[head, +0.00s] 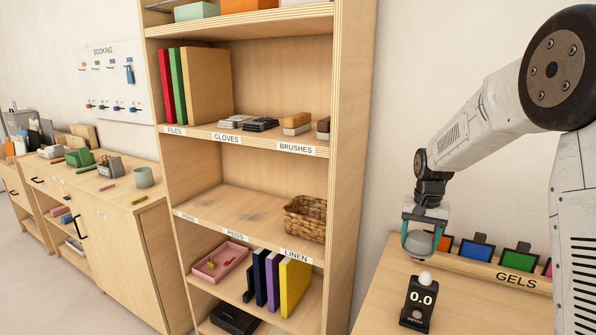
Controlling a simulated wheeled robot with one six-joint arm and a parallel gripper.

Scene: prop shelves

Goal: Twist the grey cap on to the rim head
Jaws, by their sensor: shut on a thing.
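My gripper (421,237) is at the right of the head view, pointing down above the wooden table, with teal fingers. It is shut on a rounded grey thing, which looks like the grey cap (418,244). The fingers and the gripper body hide part of the cap. A small black meter (418,304) reading 0.0, with a white dome on top, stands on the table just below in the picture; the gap between cap and dome is hard to judge. I cannot make out anything that is clearly the rim head.
A rail labelled GELS (515,280) with several coloured gel frames runs along the back of the table. A tall wooden shelf (345,160) stands to the left, holding files, brushes and a wicker basket (306,218). Low cabinets (130,235) stand farther left.

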